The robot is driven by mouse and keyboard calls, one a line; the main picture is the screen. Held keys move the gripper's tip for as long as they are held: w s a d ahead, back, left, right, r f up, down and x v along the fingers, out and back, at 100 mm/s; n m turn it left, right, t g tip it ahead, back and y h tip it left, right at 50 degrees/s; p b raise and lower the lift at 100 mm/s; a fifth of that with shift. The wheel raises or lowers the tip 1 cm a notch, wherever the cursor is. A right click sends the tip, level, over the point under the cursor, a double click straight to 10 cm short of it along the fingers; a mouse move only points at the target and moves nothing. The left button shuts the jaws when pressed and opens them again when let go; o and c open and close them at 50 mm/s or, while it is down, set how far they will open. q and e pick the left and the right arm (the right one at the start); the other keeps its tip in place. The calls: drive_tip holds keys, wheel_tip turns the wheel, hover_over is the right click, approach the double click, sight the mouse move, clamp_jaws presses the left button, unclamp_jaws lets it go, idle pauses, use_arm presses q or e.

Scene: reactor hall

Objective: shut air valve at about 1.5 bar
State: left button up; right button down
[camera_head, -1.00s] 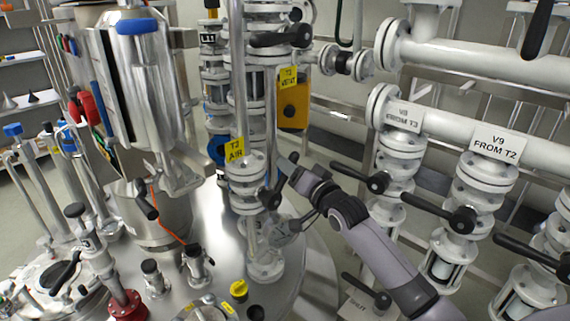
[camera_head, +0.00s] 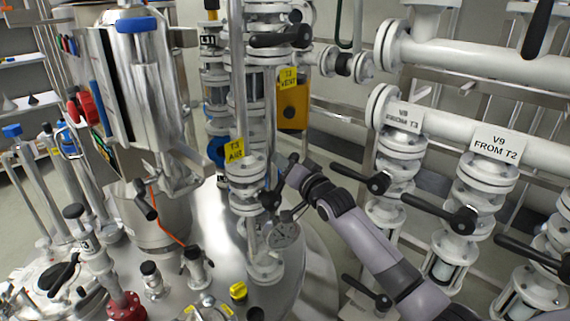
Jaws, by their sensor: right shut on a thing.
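The air valve (camera_head: 247,190) stands on the tank lid below a yellow "T3 AIR" tag (camera_head: 235,150). Its black lever (camera_head: 271,199) is on the right side of the valve and slants up to the right, partly hidden by my gripper. My right gripper (camera_head: 284,193) reaches in from the right and is shut on the lever; its fingertips are hard to make out. A round pressure gauge (camera_head: 284,235) sits just below the gripper. Its pale face shows, but the reading is too small to tell. My left gripper is not in view.
A steel vessel (camera_head: 147,90) is at the left.

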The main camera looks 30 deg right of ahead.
wheel_tip(320, 180, down, 8)
drive_tip(key=d+m+g+y, duration=0.1)
drive_tip(key=d+m+g, duration=0.1)
drive_tip(key=m, duration=0.6)
drive_tip(key=shift+w+d+m+g+y, duration=0.3)
drive_tip(key=shift+w+d+m, duration=0.1)
idle(0.4)
drive_tip(key=c, duration=1)
unclamp_jaws()
drive_tip(key=shift+o, duration=0.2)
drive_tip(key=shift+r, duration=0.15)
